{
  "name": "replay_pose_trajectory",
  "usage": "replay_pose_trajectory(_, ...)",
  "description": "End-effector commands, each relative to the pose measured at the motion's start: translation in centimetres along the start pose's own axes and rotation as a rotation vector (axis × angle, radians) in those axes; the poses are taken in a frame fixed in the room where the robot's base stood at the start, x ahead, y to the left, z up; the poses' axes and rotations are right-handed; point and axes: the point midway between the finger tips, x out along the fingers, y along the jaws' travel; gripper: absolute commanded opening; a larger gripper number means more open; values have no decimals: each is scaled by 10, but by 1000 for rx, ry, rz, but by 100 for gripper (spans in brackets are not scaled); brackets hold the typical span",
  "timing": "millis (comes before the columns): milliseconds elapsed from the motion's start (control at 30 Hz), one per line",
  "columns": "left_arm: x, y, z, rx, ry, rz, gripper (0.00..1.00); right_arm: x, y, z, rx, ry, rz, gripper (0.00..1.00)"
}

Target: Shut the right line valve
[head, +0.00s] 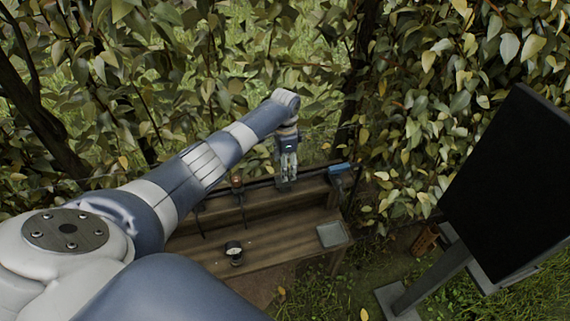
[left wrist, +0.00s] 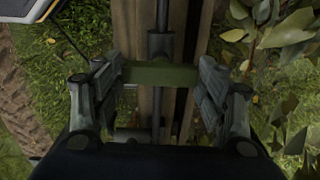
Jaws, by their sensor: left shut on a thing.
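My left gripper (head: 288,172) reaches down over the back of the wooden bench. In the left wrist view, my left gripper (left wrist: 160,88) has a finger at each end of a green valve handle (left wrist: 160,76) and is shut on it. The handle lies crosswise over a dark pipe (left wrist: 162,45) that runs up the picture, so it stands about square to the pipe. In the head view the gripper hides the handle. My right gripper is not in view.
The wooden bench (head: 280,250) bears a round gauge (head: 234,248) and a grey plate (head: 330,235). An orange-brown fitting (head: 237,181) and a blue item (head: 340,168) are at its back. Leaves (head: 410,100) crowd behind. A black panel (head: 515,190) stands at right.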

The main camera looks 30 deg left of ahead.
Motion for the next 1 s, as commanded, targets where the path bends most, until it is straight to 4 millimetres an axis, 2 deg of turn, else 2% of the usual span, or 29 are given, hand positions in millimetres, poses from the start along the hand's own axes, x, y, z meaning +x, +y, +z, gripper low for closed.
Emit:
replay_pose_trajectory(200,3,2,1,4,-6,5,43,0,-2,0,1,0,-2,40)
replay_pose_trajectory(233,3,2,1,4,-6,5,73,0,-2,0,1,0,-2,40)
replay_pose_trajectory(300,3,2,1,4,-5,5,87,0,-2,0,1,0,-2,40)
replay_pose_trajectory(767,-5,0,0,2,0,1,87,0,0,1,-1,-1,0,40)
replay_pose_trajectory(867,-17,0,-1,1,2,-1,87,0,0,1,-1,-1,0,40)
replay_pose_trajectory(1000,-46,0,-1,3,2,-1,87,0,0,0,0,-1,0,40)
